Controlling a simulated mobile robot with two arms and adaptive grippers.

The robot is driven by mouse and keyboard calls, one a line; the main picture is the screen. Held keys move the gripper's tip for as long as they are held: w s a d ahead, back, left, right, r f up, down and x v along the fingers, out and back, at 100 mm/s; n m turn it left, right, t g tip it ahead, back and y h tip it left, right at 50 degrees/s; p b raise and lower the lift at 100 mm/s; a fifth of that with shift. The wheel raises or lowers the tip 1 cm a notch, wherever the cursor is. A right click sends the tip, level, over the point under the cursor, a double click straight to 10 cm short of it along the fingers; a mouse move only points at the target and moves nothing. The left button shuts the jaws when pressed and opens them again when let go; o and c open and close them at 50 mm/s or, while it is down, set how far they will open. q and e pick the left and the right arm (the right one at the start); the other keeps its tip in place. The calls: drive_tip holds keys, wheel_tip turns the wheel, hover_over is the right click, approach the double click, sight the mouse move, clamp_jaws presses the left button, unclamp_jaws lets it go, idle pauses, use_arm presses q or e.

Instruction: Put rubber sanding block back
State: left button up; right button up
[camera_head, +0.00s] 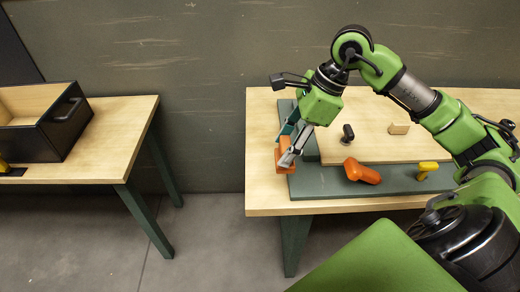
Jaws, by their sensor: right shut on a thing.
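My right gripper (288,148) is shut on an orange block (285,160), which looks like the rubber sanding block. It holds the block at the left edge of the dark green mat (310,187) on the right table. Whether the block touches the mat or hangs just above it I cannot tell. The fingers cover part of the block. My left gripper is out of view.
On the right table (262,120) lie an orange-handled tool (362,172), a yellow tool (427,170), a black knobbed tool (347,134) and a small wooden block (399,128). A dark open box (70,128) stands on the left table (125,125). A floor gap separates the tables.

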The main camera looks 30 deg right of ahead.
drive_tip(key=w+f+p, duration=0.1)
drive_tip(key=w+f, duration=0.1)
drive_tip(key=w, duration=0.1)
drive_tip(key=w+f+p, duration=0.1)
drive_tip(key=w+f, duration=0.2)
drive_tip(key=w+f+p, duration=0.1)
drive_tip(key=w+f, duration=0.1)
drive_tip(key=w, duration=0.1)
drive_tip(key=shift+w+f, duration=0.25)
drive_tip(key=shift+f, duration=0.05)
drive_tip(key=shift+w+f+p, duration=0.15)
drive_tip(key=shift+f+p, duration=0.2)
wheel_tip(320, 180, down, 2)
drive_tip(key=shift+f+p, duration=0.15)
drive_tip(key=shift+p, duration=0.5)
drive_tip(key=shift+f, duration=0.25)
drive_tip(key=shift+f+b, duration=0.15)
drive_tip(key=shift+b, duration=0.15)
drive_tip(key=o, duration=0.7)
drive_tip(key=shift+c, duration=0.2)
drive_tip(key=o, duration=0.4)
